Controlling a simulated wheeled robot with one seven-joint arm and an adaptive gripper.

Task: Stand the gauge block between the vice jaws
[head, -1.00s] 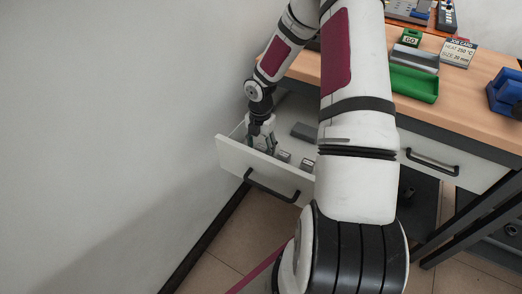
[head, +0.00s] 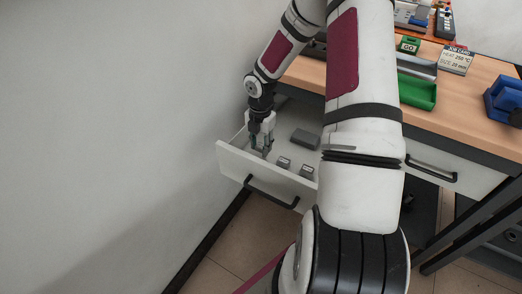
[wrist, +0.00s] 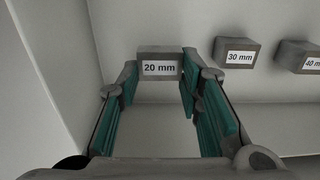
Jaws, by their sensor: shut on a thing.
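The gauge block marked 20 mm (wrist: 159,67) is a small grey block with a white label. It sits between my fingertips in the wrist view. My gripper (head: 262,150) is shut on it, inside the left part of the open drawer (head: 230,162). In the head view my fingers mostly hide the block. A blue device that looks like the vice (head: 505,98) stands on the bench at the right edge. Its jaw gap is not clear from here.
Blocks marked 30 mm (wrist: 239,57) and 40 mm (wrist: 312,64) stand to the right in the drawer. A dark grey piece (head: 305,138) lies behind them. A green tray (head: 417,93) and job card (head: 456,59) are on the bench. A wall borders the drawer's left.

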